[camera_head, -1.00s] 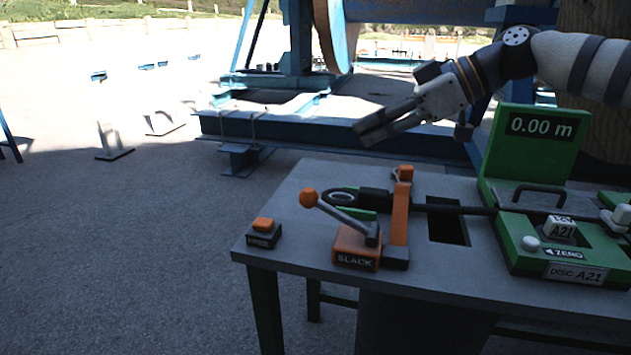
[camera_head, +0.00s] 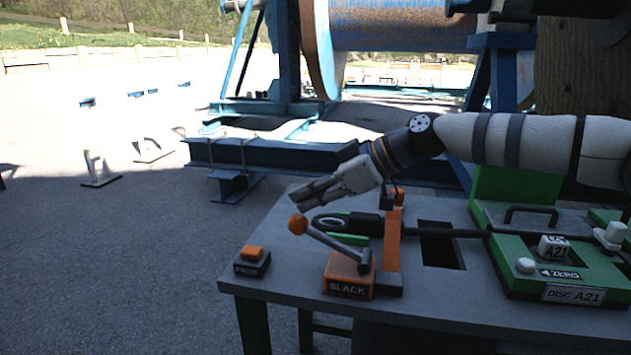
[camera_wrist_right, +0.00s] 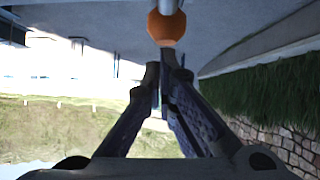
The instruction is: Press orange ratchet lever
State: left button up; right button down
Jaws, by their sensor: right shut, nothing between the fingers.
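The ratchet lever is a grey rod with an orange ball knob (camera_head: 297,224) at its upper left end. It rises from an orange block (camera_head: 346,275) with a dark label on the grey table. My right gripper (camera_head: 296,203) is shut and empty, its fingertips just above and behind the knob in the head view. In the right wrist view the knob (camera_wrist_right: 166,27) shows just beyond the fingertips (camera_wrist_right: 163,68); I cannot tell whether they touch it. My left gripper is not in view.
A small orange-topped button box (camera_head: 252,261) sits at the table's left corner. An orange post (camera_head: 392,240) and a black cable with a looped end (camera_head: 332,224) stand close behind the lever. A green measuring unit (camera_head: 545,275) is on the right.

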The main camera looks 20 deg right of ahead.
jog(key=shift+f, duration=0.15)
jog(key=shift+w+a+f+g+h+p, duration=0.25)
jog(key=shift+a+f+g+h, duration=0.05)
jog(key=shift+a+f+h, duration=0.15)
jog(key=shift+w+a+f+g+h+p, duration=0.2)
jog(key=shift+a+f+g+h+p, duration=0.1)
jog(key=shift+a+h, duration=0.1)
pick_arm(q)
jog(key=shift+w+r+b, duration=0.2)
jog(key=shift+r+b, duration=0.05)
jog(key=shift+b, duration=0.05)
pick_arm(e)
jog(key=shift+g+h, duration=0.5)
jog(key=shift+h, duration=0.15)
jog(key=x, duration=0.4)
jog(key=shift+s+d+f, duration=0.15)
jog(key=shift+d+f, duration=0.1)
jog(key=shift+f, duration=0.3)
